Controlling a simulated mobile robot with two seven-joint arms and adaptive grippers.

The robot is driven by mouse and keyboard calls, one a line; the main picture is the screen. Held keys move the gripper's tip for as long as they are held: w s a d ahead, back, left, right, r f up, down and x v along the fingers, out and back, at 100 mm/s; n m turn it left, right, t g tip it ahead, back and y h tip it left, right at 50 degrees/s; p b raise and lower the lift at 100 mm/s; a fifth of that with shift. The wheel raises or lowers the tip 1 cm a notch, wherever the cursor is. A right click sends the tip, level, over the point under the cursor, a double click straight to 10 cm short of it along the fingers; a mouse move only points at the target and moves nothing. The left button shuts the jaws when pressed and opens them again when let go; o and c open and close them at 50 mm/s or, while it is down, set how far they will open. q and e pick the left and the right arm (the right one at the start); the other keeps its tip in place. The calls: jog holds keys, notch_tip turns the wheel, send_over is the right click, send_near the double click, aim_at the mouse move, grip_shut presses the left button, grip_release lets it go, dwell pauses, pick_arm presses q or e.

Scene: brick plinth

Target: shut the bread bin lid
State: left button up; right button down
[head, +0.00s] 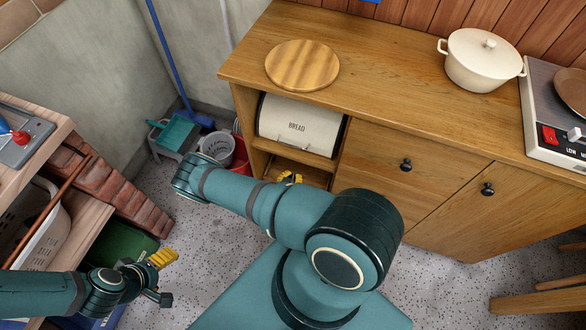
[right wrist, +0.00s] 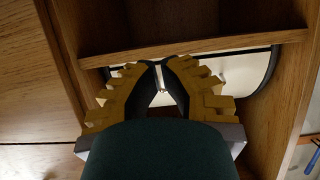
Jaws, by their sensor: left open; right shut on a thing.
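The bread bin lid (head: 298,123) is a white curved front marked BREAD, between black end panels. It sits in the open niche of the wooden cabinet and covers most of the bin's face in the head view. My right gripper (head: 290,177) is at the niche, partly hidden by my arm. In the right wrist view its yellow fingers (right wrist: 160,64) are closed together at the white lid (right wrist: 207,70), on a thin part of it; the exact contact is hard to make out. My left gripper (head: 165,278) is open and empty at the lower left, away from the bin.
A round wooden board (head: 302,65) lies on the counter above the bin. A white pot (head: 483,60) and a hob (head: 550,105) stand further right. A bucket (head: 217,147) and dustpan (head: 172,132) are on the floor left of the cabinet. A shelf edge (right wrist: 190,46) is close to my right fingers.

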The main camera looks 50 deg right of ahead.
notch_tip(320, 180, up, 15)
jog(key=w+h+p, duration=0.1)
jog(key=w+p, duration=0.2)
jog(key=b, duration=0.2)
send_over(299, 136)
jog(key=s+a, duration=0.2)
jog(key=a, duration=0.2)
notch_tip(299, 136, down, 3)
notch_tip(299, 136, down, 3)
jog(key=shift+a+r+b, duration=0.1)
jog(key=shift+b, duration=0.35)
jog(key=shift+f, duration=0.7)
jog(key=shift+a, duration=0.1)
